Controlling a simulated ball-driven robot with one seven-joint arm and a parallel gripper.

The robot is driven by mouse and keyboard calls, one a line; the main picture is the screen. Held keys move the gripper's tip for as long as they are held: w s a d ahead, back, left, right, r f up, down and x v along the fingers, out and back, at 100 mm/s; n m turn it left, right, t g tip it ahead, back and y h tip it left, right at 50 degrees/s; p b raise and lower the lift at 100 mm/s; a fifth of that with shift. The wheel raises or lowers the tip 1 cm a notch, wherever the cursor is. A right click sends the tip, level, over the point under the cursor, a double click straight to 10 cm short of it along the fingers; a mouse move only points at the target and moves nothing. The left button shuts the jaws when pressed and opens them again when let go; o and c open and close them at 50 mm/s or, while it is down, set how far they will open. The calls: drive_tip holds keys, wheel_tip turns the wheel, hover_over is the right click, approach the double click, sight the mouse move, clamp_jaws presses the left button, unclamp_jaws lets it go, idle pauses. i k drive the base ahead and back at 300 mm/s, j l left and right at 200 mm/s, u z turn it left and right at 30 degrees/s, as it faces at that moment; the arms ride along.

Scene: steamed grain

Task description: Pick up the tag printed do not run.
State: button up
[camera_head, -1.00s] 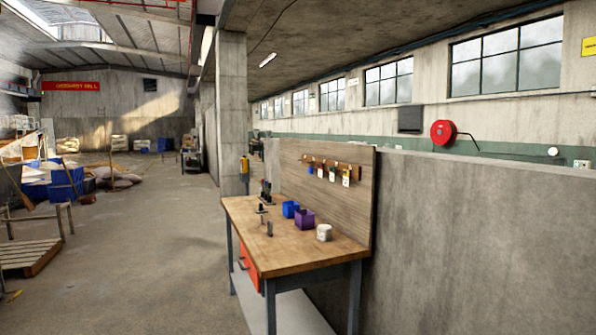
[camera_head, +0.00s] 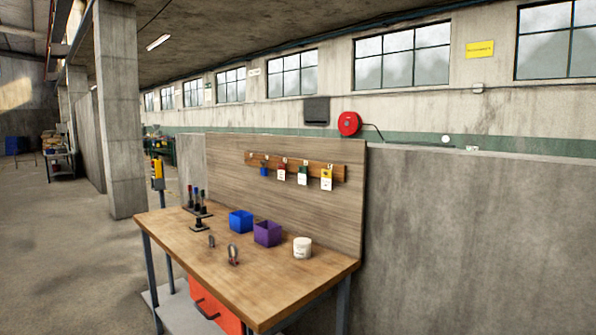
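Several small tags hang from a wooden hook rail (camera_head: 295,166) on the wooden back board (camera_head: 230,180) of a workbench. From left to right I see a blue tag (camera_head: 264,171), a red and white tag (camera_head: 281,174), a green and white tag (camera_head: 303,175) and a yellow and white tag (camera_head: 326,180). Their print is too small to read, so I cannot tell which one says do not run. My gripper is not in view.
On the bench top (camera_head: 190,244) stand a blue box (camera_head: 241,221), a purple box (camera_head: 267,233), a white tub (camera_head: 302,247) and a rack of dark tools (camera_head: 198,212). A concrete wall (camera_head: 470,250) runs to the right. Open floor (camera_head: 70,260) lies at left.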

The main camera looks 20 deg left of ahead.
sight(281, 171)
drive_tip(key=u, duration=0.7)
drive_tip(key=i+j, duration=1.5)
drive_tip(key=i+u, duration=0.05)
drive_tip(key=i, duration=0.05)
